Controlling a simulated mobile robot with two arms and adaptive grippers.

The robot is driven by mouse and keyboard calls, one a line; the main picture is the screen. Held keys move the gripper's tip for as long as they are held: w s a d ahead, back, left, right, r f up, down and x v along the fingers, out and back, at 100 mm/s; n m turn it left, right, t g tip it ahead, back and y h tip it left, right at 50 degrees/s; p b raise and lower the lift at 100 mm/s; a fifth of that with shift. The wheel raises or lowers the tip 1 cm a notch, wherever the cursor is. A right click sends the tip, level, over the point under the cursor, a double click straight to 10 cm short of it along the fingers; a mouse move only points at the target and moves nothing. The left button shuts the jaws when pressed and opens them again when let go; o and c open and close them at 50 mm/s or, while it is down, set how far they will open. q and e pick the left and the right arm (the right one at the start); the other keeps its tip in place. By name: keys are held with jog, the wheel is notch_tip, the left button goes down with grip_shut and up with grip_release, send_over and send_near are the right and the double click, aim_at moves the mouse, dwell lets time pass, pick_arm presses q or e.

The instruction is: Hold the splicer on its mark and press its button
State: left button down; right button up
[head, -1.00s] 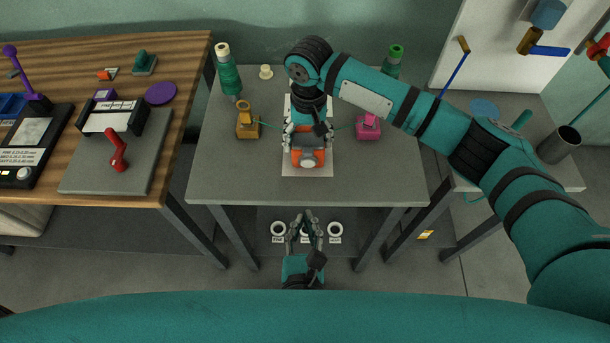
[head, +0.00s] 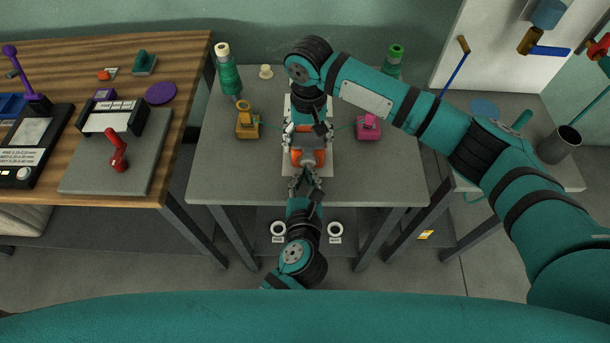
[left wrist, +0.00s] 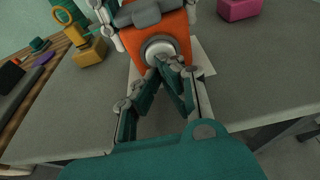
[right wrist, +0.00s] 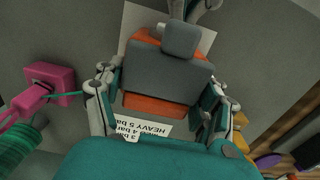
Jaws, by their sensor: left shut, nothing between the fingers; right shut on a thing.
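The orange splicer (head: 308,158) with a grey top sits on a white sheet (head: 326,168) on the middle table; any mark beneath it is hidden. My right gripper (head: 308,134) is shut on the splicer from the far side, its fingers along both sides in the right wrist view (right wrist: 165,88). The splicer's round pale button (left wrist: 160,49) faces my left gripper in the left wrist view. My left gripper (head: 306,176) is shut and empty, pointing at the button. Its fingertips overlap the button's lower edge; I cannot tell whether they touch or press it.
A mustard clamp (head: 247,130) stands left of the splicer and a pink clamp (head: 368,127) right, with green yarn at both. Green bobbins (head: 229,75) stand behind. The printed sheet's text (right wrist: 145,130) shows in the right wrist view. White rings (head: 335,229) lie below the front edge.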

pick_arm(q)
jog(key=shift+w, duration=1.15)
pick_arm(e)
jog(key=shift+s, duration=0.1)
pick_arm(q)
jog(key=shift+a, duration=0.1)
jog(key=shift+r, duration=0.1)
pick_arm(e)
jog(key=shift+s, duration=0.1)
pick_arm(q)
jog(key=shift+s, duration=0.4)
pick_arm(e)
jog(key=shift+f, duration=0.1)
pick_arm(q)
jog(key=f+v, duration=0.1)
jog(key=v, duration=1.2)
jog(key=shift+s+d, duration=0.2)
jog(key=shift+s, duration=0.2)
pick_arm(e)
jog(key=shift+w, duration=0.2)
